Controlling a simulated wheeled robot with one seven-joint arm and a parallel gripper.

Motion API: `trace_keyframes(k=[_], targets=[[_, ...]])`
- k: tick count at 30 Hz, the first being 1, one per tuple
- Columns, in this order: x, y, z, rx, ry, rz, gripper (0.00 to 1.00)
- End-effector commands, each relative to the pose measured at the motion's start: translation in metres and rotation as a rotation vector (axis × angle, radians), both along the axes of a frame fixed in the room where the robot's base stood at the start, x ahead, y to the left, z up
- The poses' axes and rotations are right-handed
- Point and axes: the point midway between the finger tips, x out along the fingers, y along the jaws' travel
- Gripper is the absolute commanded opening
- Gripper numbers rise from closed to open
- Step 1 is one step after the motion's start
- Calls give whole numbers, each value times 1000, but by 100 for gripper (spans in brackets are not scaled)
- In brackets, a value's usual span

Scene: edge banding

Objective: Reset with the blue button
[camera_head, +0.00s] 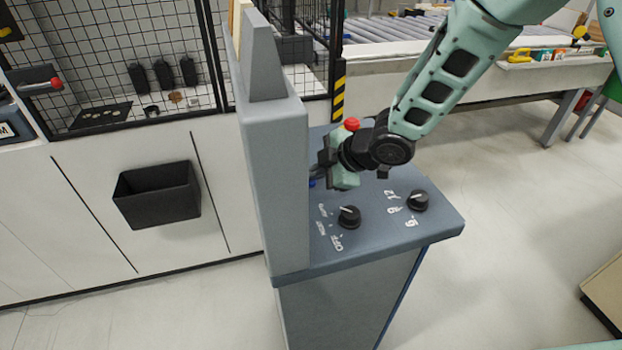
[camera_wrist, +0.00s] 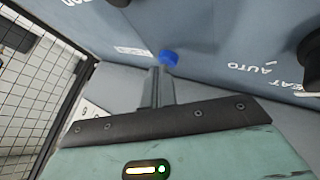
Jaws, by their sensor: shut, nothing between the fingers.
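The blue button (camera_wrist: 169,57) sits on the grey-blue control panel in the wrist view, right at the tips of my gripper (camera_wrist: 162,72). My gripper's fingers are together with nothing between them. The tips touch or nearly touch the button; I cannot tell which. In the head view, my gripper (camera_head: 316,177) hangs low over the panel beside the upright grey housing. A small part of the blue button (camera_head: 312,183) shows there, mostly hidden by my gripper and the housing.
Two black knobs (camera_head: 349,216) (camera_head: 418,201) stand on the panel's near part. A red button (camera_head: 351,124) is behind my gripper. The upright grey housing (camera_head: 275,190) borders the panel on the left. A black bin (camera_head: 157,194) hangs on the white cabinet.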

Motion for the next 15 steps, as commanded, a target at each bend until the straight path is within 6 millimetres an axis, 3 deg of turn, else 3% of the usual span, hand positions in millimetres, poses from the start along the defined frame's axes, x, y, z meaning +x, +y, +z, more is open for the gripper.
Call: trace_keyframes(k=[15], targets=[[0, 0, 16, -1, 1, 0, 0]])
